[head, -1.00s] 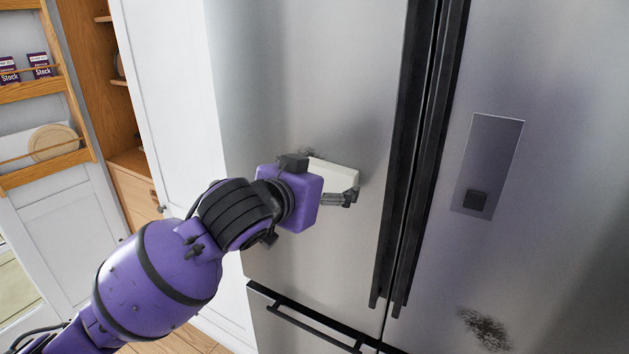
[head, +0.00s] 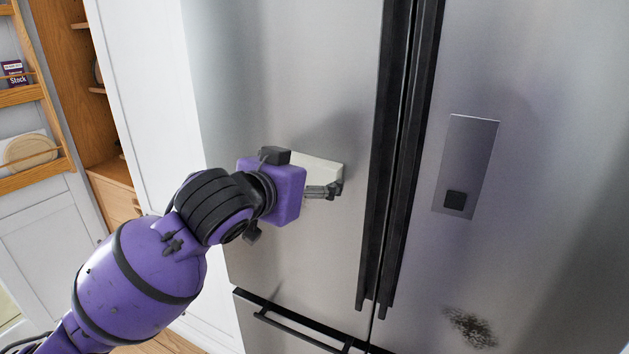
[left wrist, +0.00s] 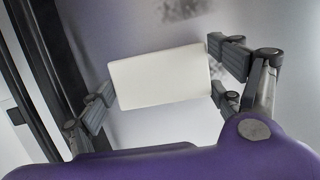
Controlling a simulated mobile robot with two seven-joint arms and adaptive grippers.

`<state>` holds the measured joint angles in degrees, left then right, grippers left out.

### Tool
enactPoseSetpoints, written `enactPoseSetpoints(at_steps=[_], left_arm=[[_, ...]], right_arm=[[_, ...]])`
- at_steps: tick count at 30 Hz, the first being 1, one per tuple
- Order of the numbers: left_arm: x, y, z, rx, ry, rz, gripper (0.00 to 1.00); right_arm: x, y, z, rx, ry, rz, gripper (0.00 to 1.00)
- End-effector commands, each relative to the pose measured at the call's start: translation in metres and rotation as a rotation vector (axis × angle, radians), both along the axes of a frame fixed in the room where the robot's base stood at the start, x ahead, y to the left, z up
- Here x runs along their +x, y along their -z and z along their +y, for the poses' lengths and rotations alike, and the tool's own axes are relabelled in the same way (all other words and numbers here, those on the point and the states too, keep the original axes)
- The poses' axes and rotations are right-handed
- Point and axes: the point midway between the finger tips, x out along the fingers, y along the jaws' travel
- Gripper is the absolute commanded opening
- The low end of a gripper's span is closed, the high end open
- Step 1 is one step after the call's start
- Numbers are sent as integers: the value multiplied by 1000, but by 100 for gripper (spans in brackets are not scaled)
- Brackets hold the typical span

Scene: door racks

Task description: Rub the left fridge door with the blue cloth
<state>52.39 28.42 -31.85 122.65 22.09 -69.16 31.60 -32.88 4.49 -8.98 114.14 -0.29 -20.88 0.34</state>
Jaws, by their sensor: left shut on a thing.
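The left fridge door (head: 285,90) is brushed grey metal. My left gripper (head: 325,186) is at its middle, shut on a white block (head: 318,168), which looks like a sponge and lies at the door's surface. In the left wrist view the block (left wrist: 160,78) sits between the two fingers. Dark smudges (left wrist: 180,10) show on the door beyond the block in that view; in the head view my gripper and the block hide that area. No blue cloth is in view. My right gripper is not in view.
Two long black upright handles (head: 398,150) stand out right of the block. The right door (head: 540,150) has a dispenser panel (head: 467,160) and a dark smudge (head: 470,327). A drawer handle (head: 290,328) is below. A white cabinet panel (head: 150,100) and wooden shelves are at left.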

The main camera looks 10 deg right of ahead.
Motion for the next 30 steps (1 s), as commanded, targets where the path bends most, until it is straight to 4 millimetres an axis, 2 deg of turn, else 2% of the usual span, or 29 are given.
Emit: enactPoseSetpoints(at_steps=[3, 11, 21, 30], left_arm=[[7, 1, 10, 1, -3, 2, 64], [12, 1, 17, 1, -1, 2, 64], [30, 1, 39, 2, -3, 2, 65], [38, 1, 49, 1, -5, 3, 65]], right_arm=[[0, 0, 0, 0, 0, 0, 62], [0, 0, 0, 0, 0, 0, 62], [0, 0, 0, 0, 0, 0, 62], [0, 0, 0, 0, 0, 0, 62]])
